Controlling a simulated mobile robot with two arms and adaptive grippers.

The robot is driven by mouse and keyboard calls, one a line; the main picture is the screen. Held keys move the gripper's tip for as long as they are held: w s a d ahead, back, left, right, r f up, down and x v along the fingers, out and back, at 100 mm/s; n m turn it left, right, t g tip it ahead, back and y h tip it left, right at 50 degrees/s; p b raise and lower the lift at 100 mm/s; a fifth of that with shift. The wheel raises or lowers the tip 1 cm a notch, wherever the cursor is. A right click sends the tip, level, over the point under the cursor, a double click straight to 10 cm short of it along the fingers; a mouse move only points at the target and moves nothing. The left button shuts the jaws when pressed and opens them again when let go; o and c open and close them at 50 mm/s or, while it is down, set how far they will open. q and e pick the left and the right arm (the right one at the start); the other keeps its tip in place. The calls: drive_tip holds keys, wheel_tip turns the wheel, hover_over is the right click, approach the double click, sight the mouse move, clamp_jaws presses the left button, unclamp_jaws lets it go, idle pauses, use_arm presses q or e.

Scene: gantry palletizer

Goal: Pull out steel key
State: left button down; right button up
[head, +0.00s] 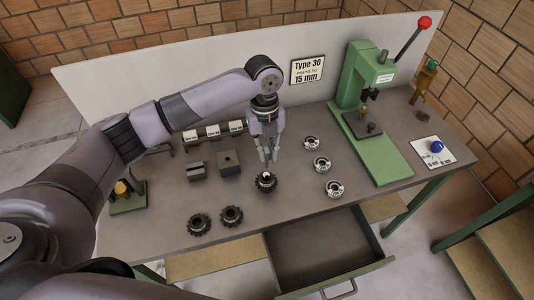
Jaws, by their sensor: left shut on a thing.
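My left gripper (268,158) points down over a dark gear (266,184) near the middle of the bench. Its fingers are closed together on something small at the top of the gear's centre. The steel key itself is too small and hidden by the fingertips to make out. A pale spot shows at the gear's hub just below the fingertips. My right gripper is not in view.
Two more dark gears (232,216) lie at front left. Several steel hubs (322,164) stand to the right. A green press (356,90) with a red-knobbed lever is at back right. An open drawer (318,250) sticks out in front. Dark blocks (229,163) sit left.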

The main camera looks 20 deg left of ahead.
use_arm(q)
drive_tip(key=shift+r, duration=2.4)
